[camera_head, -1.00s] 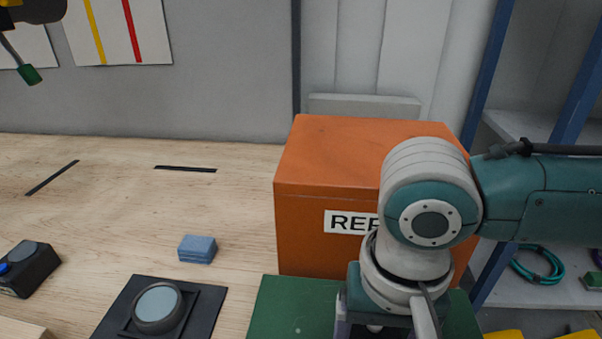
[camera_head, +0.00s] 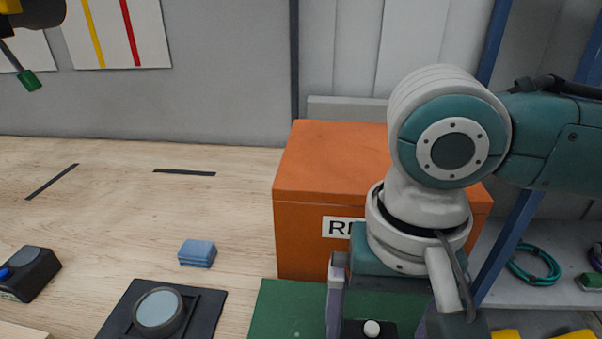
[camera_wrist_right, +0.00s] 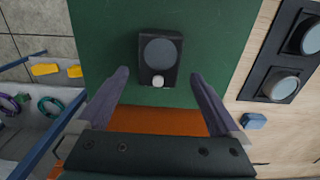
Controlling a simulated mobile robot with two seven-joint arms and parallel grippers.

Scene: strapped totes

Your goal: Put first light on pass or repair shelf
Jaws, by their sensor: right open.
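A black light with a round grey lens and a small white button (camera_wrist_right: 159,60) lies on the green mat (camera_wrist_right: 100,28). In the head view only its button end (camera_head: 371,329) shows at the bottom edge. In the head view my right gripper (camera_head: 378,310) hangs in front of the orange repair box (camera_head: 325,175), whose label is partly hidden by my arm. My left gripper is not in view.
A black plate with a round lens (camera_head: 160,312) lies left of the mat, and a blue block (camera_head: 197,253) lies behind it. A black device with a blue button (camera_head: 28,274) is at far left. A shelf with coiled cable (camera_head: 535,265) stands at right.

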